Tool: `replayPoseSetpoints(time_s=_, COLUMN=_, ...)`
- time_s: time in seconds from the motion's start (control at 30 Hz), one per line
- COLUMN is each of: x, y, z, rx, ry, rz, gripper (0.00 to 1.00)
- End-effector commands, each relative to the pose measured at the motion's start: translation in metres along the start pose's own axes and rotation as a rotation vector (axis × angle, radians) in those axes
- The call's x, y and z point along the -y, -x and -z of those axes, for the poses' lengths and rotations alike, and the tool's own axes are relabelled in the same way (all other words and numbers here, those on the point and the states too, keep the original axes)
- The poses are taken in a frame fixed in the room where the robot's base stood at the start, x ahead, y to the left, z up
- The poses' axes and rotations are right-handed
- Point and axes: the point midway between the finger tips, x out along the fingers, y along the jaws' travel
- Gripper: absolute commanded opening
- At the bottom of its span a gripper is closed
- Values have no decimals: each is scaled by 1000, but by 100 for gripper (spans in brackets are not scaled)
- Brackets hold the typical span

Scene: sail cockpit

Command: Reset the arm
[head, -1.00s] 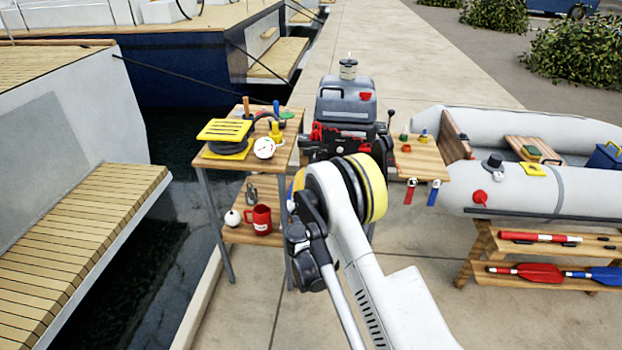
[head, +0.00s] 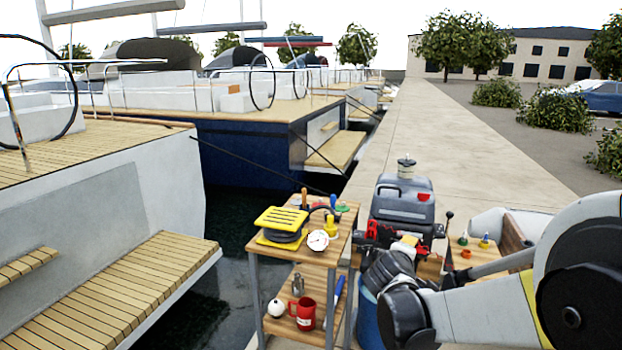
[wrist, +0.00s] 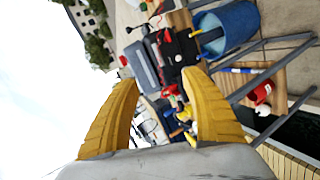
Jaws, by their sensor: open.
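My gripper (wrist: 163,78) shows in the wrist view as two yellow fingers spread wide apart, with nothing held between them. The wrist picture is turned on its side, with sky at the left. Beyond the fingers are the grey tank (wrist: 143,66) and red and dark gear, apart from the fingers as far as I can tell. In the head view my arm (head: 480,305) is folded in from the lower right, its dark joint low in front of the work stand.
A wooden two-shelf stand (head: 290,262) holds a yellow slatted item (head: 281,218), a white gauge (head: 318,240) and a red mug (head: 303,313). A grey tank (head: 402,203) stands behind my arm. A blue bucket (wrist: 230,28) is close by. The walkway (head: 420,120) behind is clear.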

Motion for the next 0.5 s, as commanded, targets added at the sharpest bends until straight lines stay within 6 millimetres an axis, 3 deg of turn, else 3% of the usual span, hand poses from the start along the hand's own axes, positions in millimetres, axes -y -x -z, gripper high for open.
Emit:
replayPoseSetpoints(time_s=0.13, x=-2, y=62, z=-38, rx=26, ry=-234, rz=128, gripper=55)
replayPoseSetpoints(time_s=0.23, x=8, y=105, z=-61, rx=45, ry=-394, rz=218, gripper=55)
replayPoseSetpoints(time_s=0.5, x=66, y=219, z=-109, rx=110, ry=-803, rz=465, gripper=55)
